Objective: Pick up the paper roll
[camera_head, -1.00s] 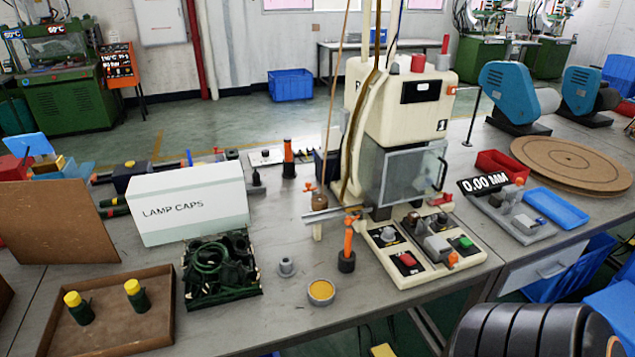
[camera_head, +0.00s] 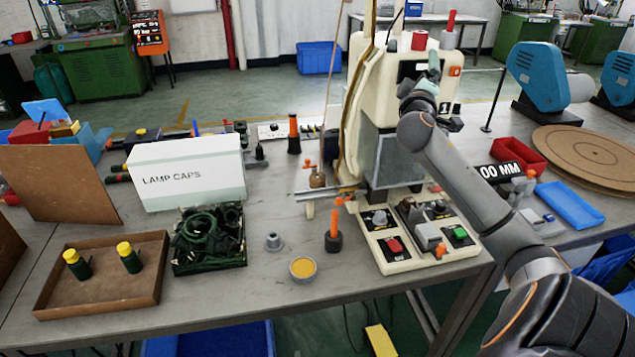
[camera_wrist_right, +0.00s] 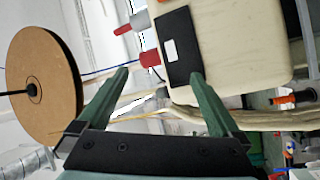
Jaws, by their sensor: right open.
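I cannot tell for sure which object is the paper roll. A wide brown round reel (camera_wrist_right: 45,85) on a black spindle shows at the left of the right wrist view. Small red (camera_head: 419,41) and pale (camera_head: 393,43) cylinders sit on top of the cream machine (camera_head: 405,75). My right gripper (camera_head: 431,68) is raised in front of the machine's upper part. In the right wrist view my right gripper (camera_wrist_right: 160,75) is open, with nothing between its fingers. The reel is left of the fingers, apart from them. My left gripper is out of view.
The cream machine stands on the bench with a button panel (camera_head: 415,232) in front. A white lamp caps box (camera_head: 190,178), a dark parts tray (camera_head: 181,255) and a brown tray (camera_head: 92,314) stand left. Blue grinders (camera_head: 533,75) and a brown disc (camera_head: 590,150) are at right.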

